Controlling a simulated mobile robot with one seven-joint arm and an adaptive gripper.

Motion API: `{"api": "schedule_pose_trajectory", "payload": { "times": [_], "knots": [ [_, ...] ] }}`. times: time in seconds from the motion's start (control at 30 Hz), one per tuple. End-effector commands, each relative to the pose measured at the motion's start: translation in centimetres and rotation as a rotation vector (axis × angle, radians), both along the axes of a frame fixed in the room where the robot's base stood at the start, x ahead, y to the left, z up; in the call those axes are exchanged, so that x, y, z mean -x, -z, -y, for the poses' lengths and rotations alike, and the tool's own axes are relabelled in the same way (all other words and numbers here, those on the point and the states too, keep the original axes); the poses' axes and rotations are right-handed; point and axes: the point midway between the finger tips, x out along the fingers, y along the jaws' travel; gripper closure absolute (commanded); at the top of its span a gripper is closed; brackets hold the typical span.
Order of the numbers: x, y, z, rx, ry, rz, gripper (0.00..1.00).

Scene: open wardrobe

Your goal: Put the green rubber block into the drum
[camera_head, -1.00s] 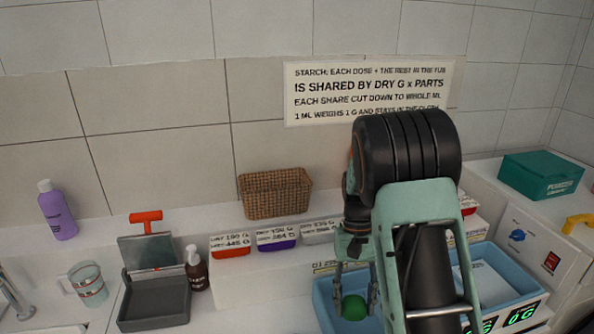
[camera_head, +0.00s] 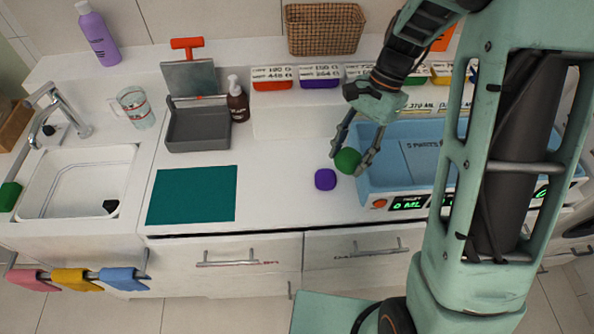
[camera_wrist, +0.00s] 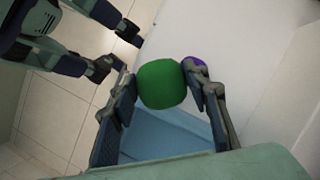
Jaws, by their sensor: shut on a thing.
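The green block (camera_head: 347,161), rounded in shape, is held between the two fingers of my gripper (camera_head: 354,158). In the head view it is in front of the left end of the blue tub, above the counter. In the wrist view the green block (camera_wrist: 161,84) sits between the fingertips of my gripper (camera_wrist: 160,88), with a finger against each side. No drum is clearly visible in these frames; the fronts below the counter show drawers with handles, and their labels are too small to read.
A purple block (camera_head: 325,179) lies on the counter just left of my gripper. The blue tub (camera_head: 375,182) with digital readouts stands at right. A teal mat (camera_head: 192,195), grey tray (camera_head: 198,130), soap bottle (camera_head: 237,100) and sink (camera_head: 75,183) are at left. Counter between mat and purple block is clear.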

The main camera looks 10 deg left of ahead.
Motion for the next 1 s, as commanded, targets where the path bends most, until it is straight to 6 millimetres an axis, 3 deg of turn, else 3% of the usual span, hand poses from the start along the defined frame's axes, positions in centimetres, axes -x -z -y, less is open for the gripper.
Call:
{"api": "schedule_pose_trajectory", "payload": {
  "times": [0.2, 0.53, 0.67, 1.0],
  "knots": [
    [3.9, 0.1, -4.4, -0.003, 0.388, 0.001, 0.89],
    [6.4, 0.1, -6.7, 0.000, 0.677, 0.000, 0.89],
    [5.8, 0.6, -7.2, 0.002, 0.697, -0.002, 0.89],
    [0.6, 3.1, -9.7, 0.004, 0.694, -0.003, 0.89]
  ]
}}
